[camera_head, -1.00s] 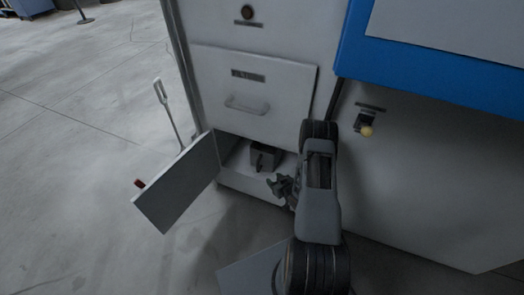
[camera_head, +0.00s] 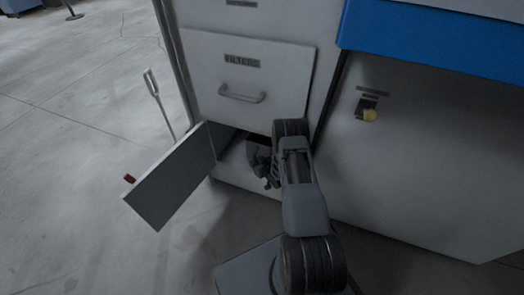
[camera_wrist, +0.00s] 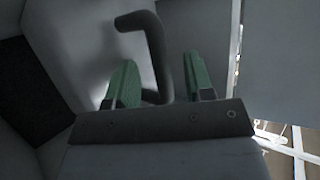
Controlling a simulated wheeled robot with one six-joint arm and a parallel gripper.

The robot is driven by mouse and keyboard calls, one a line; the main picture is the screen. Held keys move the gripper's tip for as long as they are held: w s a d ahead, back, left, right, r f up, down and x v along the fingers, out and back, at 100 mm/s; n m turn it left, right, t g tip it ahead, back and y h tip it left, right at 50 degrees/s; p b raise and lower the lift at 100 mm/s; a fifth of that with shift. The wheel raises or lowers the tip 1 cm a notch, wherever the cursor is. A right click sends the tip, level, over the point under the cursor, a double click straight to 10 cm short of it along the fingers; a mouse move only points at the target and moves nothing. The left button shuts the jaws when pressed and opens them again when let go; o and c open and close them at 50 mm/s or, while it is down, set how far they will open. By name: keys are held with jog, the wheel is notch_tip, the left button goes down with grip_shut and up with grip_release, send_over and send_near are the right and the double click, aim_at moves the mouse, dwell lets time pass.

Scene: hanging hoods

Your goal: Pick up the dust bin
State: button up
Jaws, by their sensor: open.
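The dust bin (camera_wrist: 85,45) shows in the wrist view as a pale grey box face with a dark, bent bar handle (camera_wrist: 155,45) standing out from it. My gripper (camera_wrist: 162,78) has two green fingers, open and apart. The handle shows between and beyond them, and its lower end passes near the left finger; I cannot tell whether they touch. In the head view my gripper (camera_head: 264,172) is inside the open lower compartment (camera_head: 232,170) of the cabinet. My arm and gripper hide most of the bin there.
The compartment's door (camera_head: 172,178) stands open to the left. A closed drawer with a handle (camera_head: 242,97) is above. A long-handled tool (camera_head: 158,102) stands on the floor left of the cabinet.

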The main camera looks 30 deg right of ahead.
jog(key=shift+x, duration=1.1)
jog(key=shift+c, duration=0.2)
grip_shut()
jog(key=shift+w, duration=0.1)
